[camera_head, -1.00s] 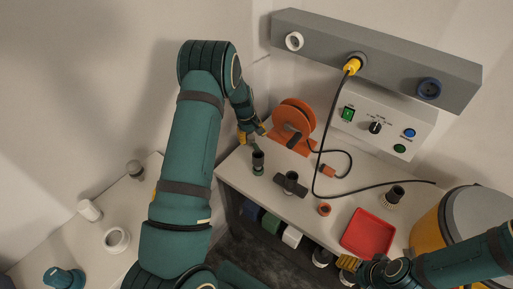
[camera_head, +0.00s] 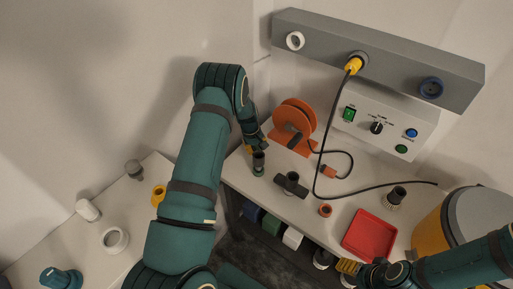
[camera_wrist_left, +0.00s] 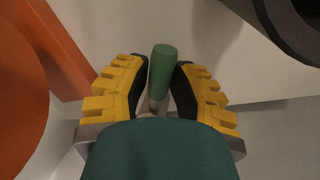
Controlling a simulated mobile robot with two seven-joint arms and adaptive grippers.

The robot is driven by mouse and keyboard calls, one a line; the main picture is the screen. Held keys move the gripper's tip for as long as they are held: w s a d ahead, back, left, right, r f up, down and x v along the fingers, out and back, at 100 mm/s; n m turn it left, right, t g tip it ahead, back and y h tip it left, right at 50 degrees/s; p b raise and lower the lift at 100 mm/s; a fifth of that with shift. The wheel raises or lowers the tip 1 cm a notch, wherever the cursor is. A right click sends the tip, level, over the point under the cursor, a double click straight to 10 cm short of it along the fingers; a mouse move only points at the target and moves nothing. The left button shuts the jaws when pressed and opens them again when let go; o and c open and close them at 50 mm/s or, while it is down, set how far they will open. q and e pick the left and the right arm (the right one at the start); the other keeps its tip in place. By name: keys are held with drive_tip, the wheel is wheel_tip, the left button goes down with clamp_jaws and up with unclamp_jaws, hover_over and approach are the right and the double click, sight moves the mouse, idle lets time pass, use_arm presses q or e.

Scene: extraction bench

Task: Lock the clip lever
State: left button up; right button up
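My left gripper (camera_head: 251,146) reaches the bench's left end, beside the orange reel. In the left wrist view its two yellow fingers (camera_wrist_left: 162,82) stand close on both sides of a green grip on a thin pale stem, which looks like the clip lever (camera_wrist_left: 164,65). The pads are very near the grip; I cannot tell if they press on it. The lever is too small to make out in the head view. A green and black upright fitting (camera_head: 258,163) stands just below the gripper. My right gripper (camera_head: 348,267) is small and low in the head view, beside the red tray.
The orange reel (camera_head: 296,122) stands close beside the left gripper. A black T-shaped piece (camera_head: 291,184), an orange ring (camera_head: 325,210) and the red tray (camera_head: 369,232) are on the bench. A dark cable runs across it. A control box (camera_head: 385,130) stands behind.

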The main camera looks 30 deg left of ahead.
use_arm(q)
clamp_jaws()
